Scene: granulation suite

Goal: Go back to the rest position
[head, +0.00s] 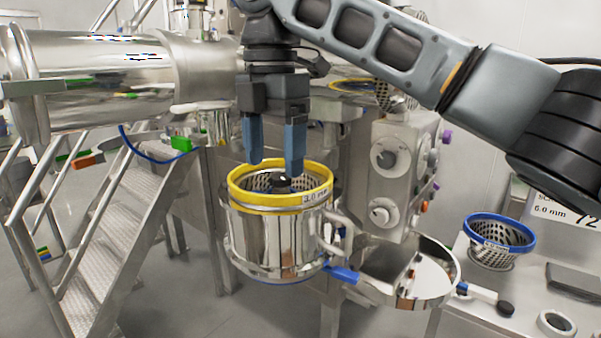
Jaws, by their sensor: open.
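My gripper (273,155) points straight down with its two blue fingers apart and nothing between them. It hangs over the yellow-rimmed screen basket (240,190), labelled 3.0 mm, its fingertips close to the rim in the picture. I cannot tell whether the fingertips touch it. The basket sits in the top of a shiny steel housing (270,240), and a dark knob (283,181) shows in its middle. My arm comes in from the right, across the upper part of the view.
A control box (395,178) with dials stands right of the housing. An open round steel lid (425,275) sticks out below it. A blue-rimmed basket (497,240) stands on the right-hand bench. Metal stairs (125,240) and a large steel cylinder (110,75) are at left.

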